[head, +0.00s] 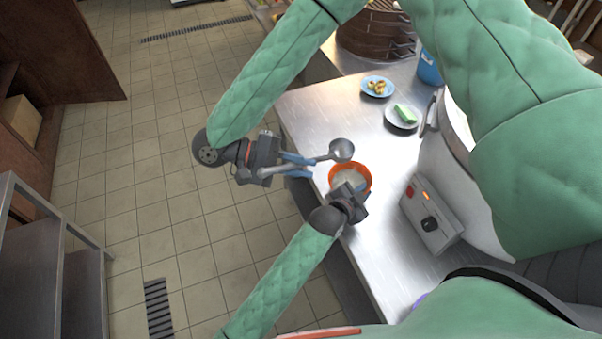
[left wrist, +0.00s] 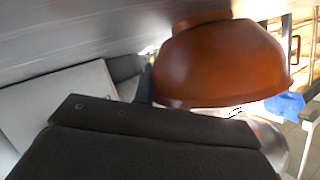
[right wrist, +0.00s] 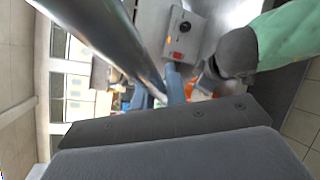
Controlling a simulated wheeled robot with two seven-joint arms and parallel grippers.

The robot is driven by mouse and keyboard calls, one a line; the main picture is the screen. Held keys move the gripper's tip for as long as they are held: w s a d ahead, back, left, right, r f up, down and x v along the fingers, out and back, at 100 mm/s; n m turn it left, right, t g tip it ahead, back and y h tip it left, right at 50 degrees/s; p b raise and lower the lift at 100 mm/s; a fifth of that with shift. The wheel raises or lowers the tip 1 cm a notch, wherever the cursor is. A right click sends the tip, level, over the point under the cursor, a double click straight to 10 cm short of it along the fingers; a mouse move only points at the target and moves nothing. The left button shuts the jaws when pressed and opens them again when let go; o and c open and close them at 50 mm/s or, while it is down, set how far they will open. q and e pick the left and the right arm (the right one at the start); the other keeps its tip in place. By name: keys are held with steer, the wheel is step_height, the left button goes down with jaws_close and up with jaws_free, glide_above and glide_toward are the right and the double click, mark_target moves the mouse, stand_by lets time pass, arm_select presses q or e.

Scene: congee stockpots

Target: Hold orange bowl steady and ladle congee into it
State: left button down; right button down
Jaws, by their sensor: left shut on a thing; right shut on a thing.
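The orange bowl (head: 368,183) is near the left edge of the steel counter, with pale congee (head: 347,178) inside. My left gripper (head: 353,190) is shut on its near side. In the left wrist view the bowl (left wrist: 220,62) fills the upper middle, and the grip point is partly hidden. The steel ladle (head: 341,150) has its scoop just beyond the bowl's far rim; I cannot tell what is in it. My right gripper (head: 299,166) is shut on the ladle's handle, left of the bowl. The handle (right wrist: 108,38) crosses the right wrist view close up.
A control box (head: 431,217) with a knob stands right of the bowl, against a large pale pot (head: 455,180) partly hidden by my arm. Small plates of food (head: 378,87) (head: 402,117) and a blue container (head: 429,68) are farther back. Open floor lies left of the counter.

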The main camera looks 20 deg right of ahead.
arm_select(q)
steer(key=shift+f, duration=0.1)
arm_select(e)
steer(key=shift+r, duration=0.65)
arm_select(q)
steer(key=c, duration=1.3)
jaws_free()
steer(key=shift+c, duration=0.2)
steer(key=shift+a, duration=0.15)
